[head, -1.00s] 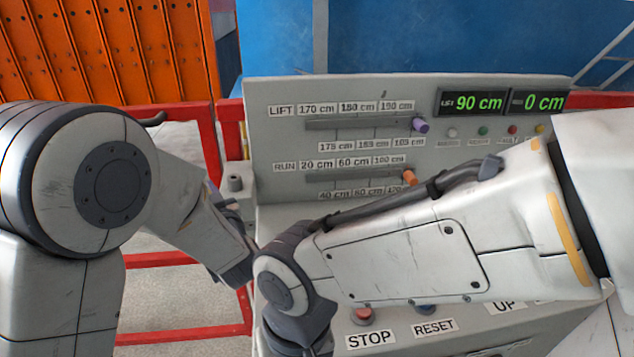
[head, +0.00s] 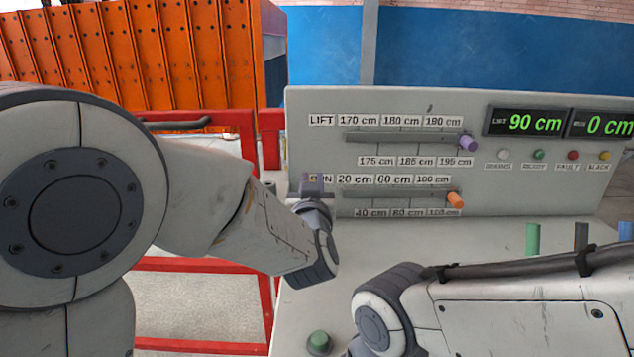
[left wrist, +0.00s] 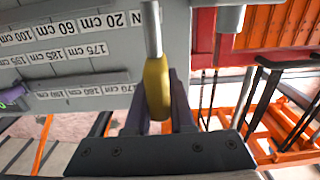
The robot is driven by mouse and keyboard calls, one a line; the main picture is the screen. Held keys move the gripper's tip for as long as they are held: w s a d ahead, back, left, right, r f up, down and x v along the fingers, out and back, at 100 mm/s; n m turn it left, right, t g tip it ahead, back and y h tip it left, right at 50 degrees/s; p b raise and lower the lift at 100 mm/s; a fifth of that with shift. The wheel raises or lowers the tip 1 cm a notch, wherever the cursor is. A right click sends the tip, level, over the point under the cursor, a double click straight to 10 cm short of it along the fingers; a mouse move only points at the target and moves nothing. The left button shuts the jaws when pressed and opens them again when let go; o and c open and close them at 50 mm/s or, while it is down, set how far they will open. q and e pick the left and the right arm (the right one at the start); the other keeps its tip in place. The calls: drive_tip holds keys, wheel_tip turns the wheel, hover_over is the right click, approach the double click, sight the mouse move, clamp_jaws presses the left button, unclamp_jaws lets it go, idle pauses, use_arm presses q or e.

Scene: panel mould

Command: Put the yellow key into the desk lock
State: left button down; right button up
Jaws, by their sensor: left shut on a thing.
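The yellow key (left wrist: 157,88) shows in the left wrist view, with a metal shaft (left wrist: 151,30) pointing away from the jaws. My left gripper (head: 313,184) is shut on its yellow handle; the fingers (left wrist: 158,105) also show in the left wrist view. In the head view it is over the left part of the grey desk, in front of the RUN labels, and the key is hidden there. A short grey cylinder (left wrist: 230,18), possibly the desk lock, stands apart from the key, to its right in the wrist view. My right gripper is out of view.
The sloping panel has a purple slider knob (head: 468,142) and an orange one (head: 455,200). A green peg (head: 532,238), a dark peg (head: 581,236) and a blue peg (head: 625,231) stand on the desk. Red rails (head: 200,265) lie left. My right forearm crosses the front right.

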use_arm(q)
drive_tip(key=shift+f+b, duration=2.4)
drive_tip(key=shift+f, duration=0.55)
drive_tip(key=shift+f+b, duration=0.2)
drive_tip(key=shift+b, duration=0.1)
drive_tip(key=shift+f, duration=0.3)
drive_tip(key=shift+f+b, duration=0.8)
drive_tip(key=shift+b, duration=0.15)
drive_tip(key=shift+r, duration=0.15)
drive_tip(key=shift+r+p, duration=0.9)
drive_tip(key=shift+r, duration=0.05)
drive_tip(key=shift+f+b, duration=1.05)
drive_tip(key=shift+f, duration=0.05)
